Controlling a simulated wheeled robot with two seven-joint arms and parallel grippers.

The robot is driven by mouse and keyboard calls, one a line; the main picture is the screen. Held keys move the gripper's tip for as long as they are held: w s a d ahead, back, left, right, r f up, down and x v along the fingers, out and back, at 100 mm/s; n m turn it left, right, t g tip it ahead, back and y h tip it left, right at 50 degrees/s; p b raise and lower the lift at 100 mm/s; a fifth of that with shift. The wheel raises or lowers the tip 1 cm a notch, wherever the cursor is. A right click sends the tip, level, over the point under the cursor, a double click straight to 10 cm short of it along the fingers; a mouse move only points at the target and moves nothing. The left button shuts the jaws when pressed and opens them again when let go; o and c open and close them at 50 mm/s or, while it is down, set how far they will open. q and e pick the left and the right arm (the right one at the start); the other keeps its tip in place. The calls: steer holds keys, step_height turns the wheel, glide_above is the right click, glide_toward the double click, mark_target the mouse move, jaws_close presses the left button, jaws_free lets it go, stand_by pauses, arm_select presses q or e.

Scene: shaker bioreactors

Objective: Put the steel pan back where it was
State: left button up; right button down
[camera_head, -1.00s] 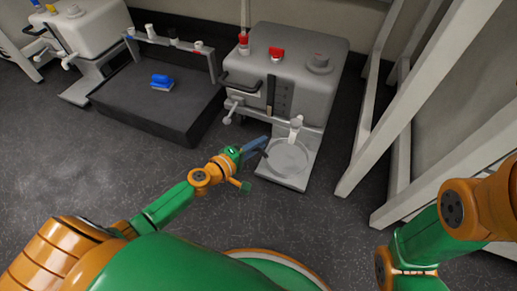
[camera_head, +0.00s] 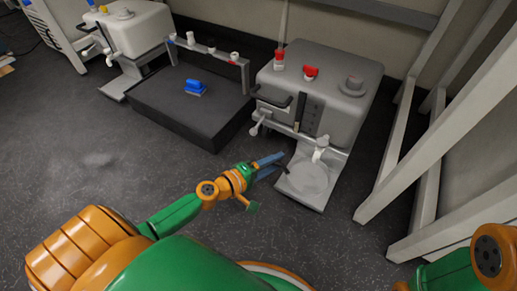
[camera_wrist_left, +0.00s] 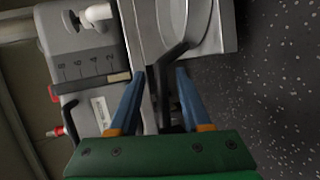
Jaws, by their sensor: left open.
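The round steel pan (camera_head: 309,179) lies flat on the light base plate (camera_head: 316,205) under the tap of the grey machine (camera_head: 322,90). It also shows in the left wrist view (camera_wrist_left: 176,18), with its dark handle (camera_wrist_left: 174,56) pointing toward my gripper. My left gripper (camera_head: 277,164) is at the left edge of the plate, beside the handle. In the left wrist view its two blue fingers (camera_wrist_left: 161,73) are spread apart, with the handle's end between them. They do not appear closed on it. My right gripper is out of view.
A white machine (camera_head: 132,32) stands farther left. Pale frame posts (camera_head: 440,130) rise on the right. The dark floor in front is clear.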

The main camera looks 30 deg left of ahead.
arm_select(q)
steer(key=v, duration=0.8)
steer(key=shift+s, duration=0.35)
steer(key=shift+a+r, duration=0.1)
